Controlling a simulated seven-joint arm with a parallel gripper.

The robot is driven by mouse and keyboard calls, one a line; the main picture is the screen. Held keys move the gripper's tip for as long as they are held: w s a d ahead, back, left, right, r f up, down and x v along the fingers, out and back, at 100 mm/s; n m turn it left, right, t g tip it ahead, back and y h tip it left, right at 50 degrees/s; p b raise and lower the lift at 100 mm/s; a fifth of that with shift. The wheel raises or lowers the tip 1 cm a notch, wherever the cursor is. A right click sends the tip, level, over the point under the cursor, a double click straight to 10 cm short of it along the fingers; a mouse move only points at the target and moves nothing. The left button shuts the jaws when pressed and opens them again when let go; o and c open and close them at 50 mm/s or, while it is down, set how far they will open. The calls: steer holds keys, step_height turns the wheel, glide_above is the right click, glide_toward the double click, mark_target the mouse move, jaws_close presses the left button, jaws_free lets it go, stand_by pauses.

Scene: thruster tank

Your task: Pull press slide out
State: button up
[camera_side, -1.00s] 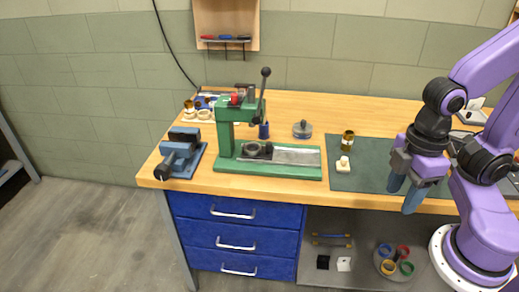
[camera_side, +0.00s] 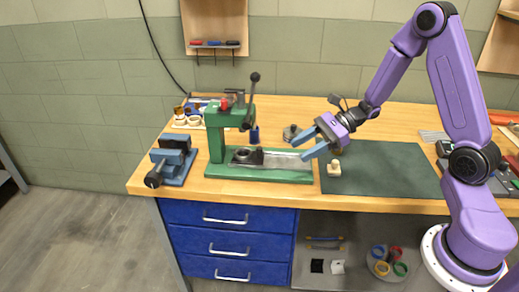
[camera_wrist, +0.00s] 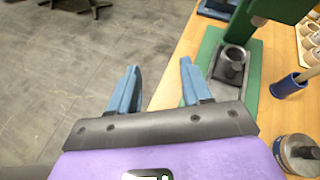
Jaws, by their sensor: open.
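The green press (camera_side: 215,135) stands on the bench, its lever with a black knob (camera_side: 254,77) raised. Its grey press slide (camera_side: 280,161) lies along the green base and bears a dark round cup (camera_side: 241,156) at its left end, near the column. In the wrist view the cup (camera_wrist: 232,60) shows at upper right, with the slide partly hidden by my right finger. My gripper (camera_side: 299,149) is open and empty, its blue fingers pointing left above the slide's right end. In the wrist view my gripper (camera_wrist: 159,68) has both fingertips apart, with floor and bench edge between them.
A blue vise (camera_side: 174,161) stands left of the press. A metal disc weight (camera_side: 291,134) and a blue cylinder (camera_side: 254,134) stand behind the slide. A cream piece (camera_side: 334,168) sits at the left edge of the dark mat (camera_side: 385,168), which is otherwise mostly clear.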

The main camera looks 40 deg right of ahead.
mark_target(262, 148)
steer(key=w+d+f+m+t+h, duration=0.25)
steer(key=w+d+m+t, duration=0.3)
steer(key=d, duration=0.35)
steer(key=shift+m+g, duration=0.35)
steer(key=shift+m, duration=0.1)
steer(key=x, duration=1.7)
steer(key=shift+a, duration=0.1)
steer(key=shift+s, duration=0.1)
jaws_close()
